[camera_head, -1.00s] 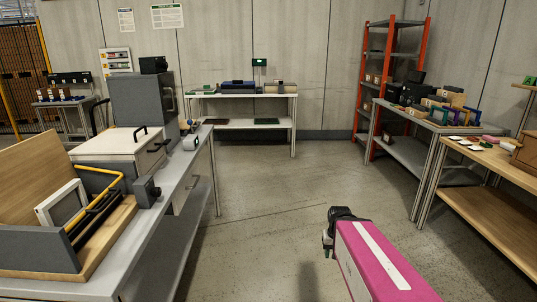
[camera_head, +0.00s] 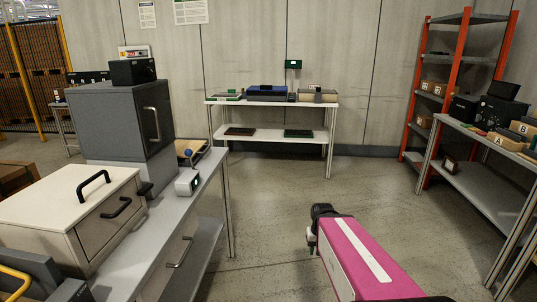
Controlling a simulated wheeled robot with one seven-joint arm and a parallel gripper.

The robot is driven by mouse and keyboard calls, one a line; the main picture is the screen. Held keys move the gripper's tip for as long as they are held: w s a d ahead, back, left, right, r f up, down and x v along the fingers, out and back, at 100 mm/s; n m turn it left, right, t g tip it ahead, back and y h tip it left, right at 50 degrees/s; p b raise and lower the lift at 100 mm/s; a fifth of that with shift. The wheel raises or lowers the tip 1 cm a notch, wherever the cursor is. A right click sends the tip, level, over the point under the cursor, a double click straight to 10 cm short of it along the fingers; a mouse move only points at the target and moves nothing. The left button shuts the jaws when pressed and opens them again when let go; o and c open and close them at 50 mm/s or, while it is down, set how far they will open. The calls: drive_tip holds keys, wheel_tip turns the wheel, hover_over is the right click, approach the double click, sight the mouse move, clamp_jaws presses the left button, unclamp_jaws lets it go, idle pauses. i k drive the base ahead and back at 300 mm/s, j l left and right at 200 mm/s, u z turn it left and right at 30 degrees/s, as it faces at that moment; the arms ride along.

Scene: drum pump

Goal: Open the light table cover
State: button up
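I cannot tell for sure which thing is the light table. On the left bench stands a cream box (camera_head: 70,215) with a black handle on its flat, closed top and another on its front. On the far white table (camera_head: 225,101) sit a low dark blue case (camera_head: 267,92) and a low brownish case (camera_head: 318,96), both too small to make out well. My gripper (camera_head: 313,240) is at the end of my pink arm, low in the middle over the floor, away from all of these. Its fingers are too small and dark to judge, and I see nothing held.
The left bench (camera_head: 150,262) also carries a grey cabinet (camera_head: 115,120) and a small white device (camera_head: 187,182). Right are an orange-post shelf rack (camera_head: 458,75) and a table with boxes (camera_head: 490,185). The floor (camera_head: 265,200) between is clear.

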sight(268, 88)
drive_tip(key=i, duration=1.8)
drive_tip(key=i+l+u, duration=0.15)
drive_tip(key=i, duration=0.6)
drive_tip(key=i+l+u, duration=0.1)
drive_tip(key=i, duration=0.65)
